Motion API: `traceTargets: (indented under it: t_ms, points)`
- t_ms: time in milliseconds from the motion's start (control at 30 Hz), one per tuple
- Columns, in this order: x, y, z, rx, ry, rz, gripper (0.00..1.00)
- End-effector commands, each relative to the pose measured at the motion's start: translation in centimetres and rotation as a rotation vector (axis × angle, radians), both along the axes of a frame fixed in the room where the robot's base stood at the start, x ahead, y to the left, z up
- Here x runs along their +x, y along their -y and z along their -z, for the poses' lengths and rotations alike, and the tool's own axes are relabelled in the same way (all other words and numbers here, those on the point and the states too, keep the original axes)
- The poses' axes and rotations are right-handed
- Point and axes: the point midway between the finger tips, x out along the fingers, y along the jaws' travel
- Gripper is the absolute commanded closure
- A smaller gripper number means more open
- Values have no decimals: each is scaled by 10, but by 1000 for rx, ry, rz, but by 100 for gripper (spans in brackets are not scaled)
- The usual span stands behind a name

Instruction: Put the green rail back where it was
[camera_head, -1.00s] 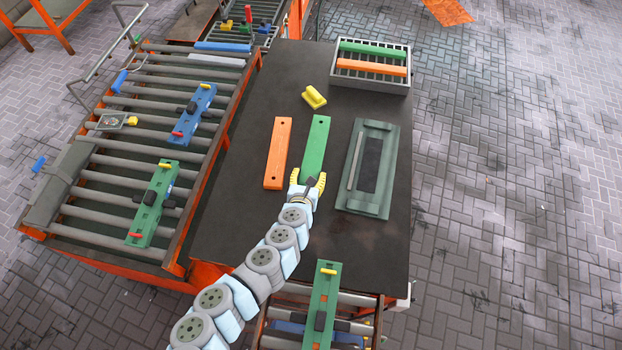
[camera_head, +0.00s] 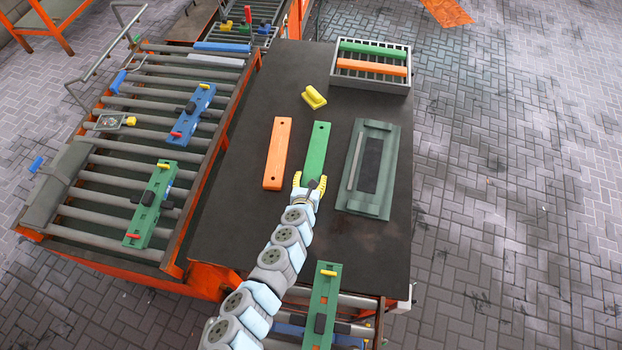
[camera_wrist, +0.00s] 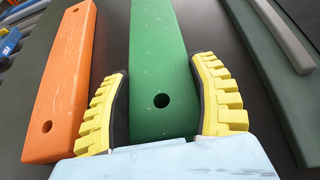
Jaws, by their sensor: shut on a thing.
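The green rail (camera_head: 316,148) is a long bar with a hole near each end. It lies lengthwise on or just above the dark table (camera_head: 232,215); I cannot tell which. My gripper (camera_head: 310,184) is at its near end. In the wrist view, the yellow ribbed fingers of my gripper (camera_wrist: 163,72) are on both sides of the green rail (camera_wrist: 162,45), shut on it. The near hole shows between the fingers. The orange rail (camera_head: 277,152) lies to the left, roughly parallel, with a gap; it also shows in the wrist view (camera_wrist: 62,85).
A dark green tray-like fixture (camera_head: 384,197) lies close on the right. A yellow handled block (camera_head: 314,97) sits beyond the rails. A grey rack (camera_head: 372,86) at the back right holds a green and an orange bar. A roller conveyor (camera_head: 105,182) stands left.

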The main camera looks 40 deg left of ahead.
Motion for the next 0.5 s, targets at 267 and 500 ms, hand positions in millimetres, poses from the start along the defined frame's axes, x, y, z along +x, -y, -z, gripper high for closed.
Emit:
traceTargets:
  t_ms: [267, 500]
  points:
    - [1, 0, 0, 2, 1, 3, 78]
    - [0, 0, 2, 1, 0, 3, 10]
